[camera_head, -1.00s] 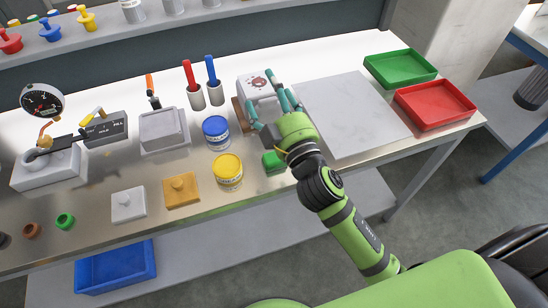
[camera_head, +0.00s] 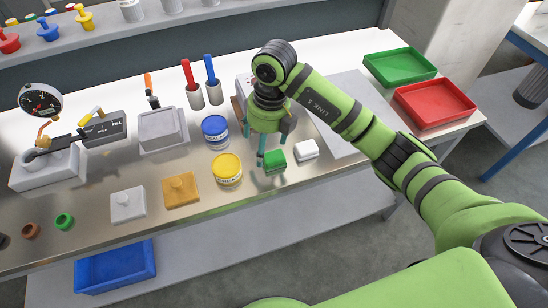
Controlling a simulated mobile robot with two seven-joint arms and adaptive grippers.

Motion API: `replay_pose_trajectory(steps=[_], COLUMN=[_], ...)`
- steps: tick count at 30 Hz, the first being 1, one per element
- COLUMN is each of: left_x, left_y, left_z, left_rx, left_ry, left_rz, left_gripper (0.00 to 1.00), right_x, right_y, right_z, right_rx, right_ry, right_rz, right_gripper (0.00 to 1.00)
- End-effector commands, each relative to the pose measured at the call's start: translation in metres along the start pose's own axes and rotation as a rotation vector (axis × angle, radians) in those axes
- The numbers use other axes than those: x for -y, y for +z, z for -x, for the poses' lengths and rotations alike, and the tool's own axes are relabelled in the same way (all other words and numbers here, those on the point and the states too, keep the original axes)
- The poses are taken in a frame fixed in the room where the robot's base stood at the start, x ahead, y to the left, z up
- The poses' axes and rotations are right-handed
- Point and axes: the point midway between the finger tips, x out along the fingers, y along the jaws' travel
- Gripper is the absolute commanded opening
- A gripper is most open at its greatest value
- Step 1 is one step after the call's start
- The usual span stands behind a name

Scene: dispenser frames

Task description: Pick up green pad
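The green pad (camera_head: 275,161) is a small green block on the metal part of the bench, right of the yellow tin. My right gripper (camera_head: 267,150) points down just behind and above it, with its teal fingers spread apart. One finger is beside the pad's left edge; I cannot tell whether it touches. Nothing shows between the fingers. My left gripper is not in view.
A white pad (camera_head: 306,150) lies right of the green pad. A yellow tin (camera_head: 227,170) and a blue tin (camera_head: 215,130) stand close on the left. My arm partly covers the grey mat (camera_head: 350,88). Green (camera_head: 400,67) and red (camera_head: 435,104) trays sit at the right.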

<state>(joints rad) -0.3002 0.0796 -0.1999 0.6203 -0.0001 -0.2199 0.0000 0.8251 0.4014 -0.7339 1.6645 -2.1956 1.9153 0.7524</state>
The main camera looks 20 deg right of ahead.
Motion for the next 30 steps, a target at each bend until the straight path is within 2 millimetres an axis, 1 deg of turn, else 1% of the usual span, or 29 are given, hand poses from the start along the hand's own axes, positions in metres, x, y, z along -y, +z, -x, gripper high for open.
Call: replay_pose_trajectory(steps=[1,2,5,11,16,18,21,28,29,30], left_x=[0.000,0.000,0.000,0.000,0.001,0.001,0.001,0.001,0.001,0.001], left_y=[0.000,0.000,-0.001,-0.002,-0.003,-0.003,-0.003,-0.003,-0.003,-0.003], left_z=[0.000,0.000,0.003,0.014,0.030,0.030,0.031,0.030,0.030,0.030], left_rx=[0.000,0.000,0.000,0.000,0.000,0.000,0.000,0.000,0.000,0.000], left_ry=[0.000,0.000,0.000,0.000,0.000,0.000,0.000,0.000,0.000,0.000], left_rz=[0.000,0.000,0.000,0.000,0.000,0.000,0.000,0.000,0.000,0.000], left_gripper=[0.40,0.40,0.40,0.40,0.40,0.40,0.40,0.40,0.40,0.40], right_x=[0.012,0.018,0.027,0.029,0.031,0.032,0.033,0.034,0.034,0.033], right_y=[0.002,0.002,0.001,-0.001,-0.003,-0.003,-0.003,-0.002,-0.002,-0.002], right_z=[0.004,0.006,0.005,-0.014,-0.038,-0.050,-0.059,-0.062,-0.062,-0.062], right_rx=[-0.005,-0.009,-0.018,-0.021,-0.023,-0.021,-0.019,-0.016,-0.016,-0.016], right_ry=[-0.055,-0.081,-0.123,-0.122,-0.122,-0.121,-0.120,-0.120,-0.120,-0.120], right_rz=[-0.021,-0.031,-0.050,-0.050,-0.048,-0.049,-0.046,-0.046,-0.046,-0.046], right_gripper=[0.86,0.86,0.86,0.86,0.86,0.86,0.86,0.86,0.82,0.66])
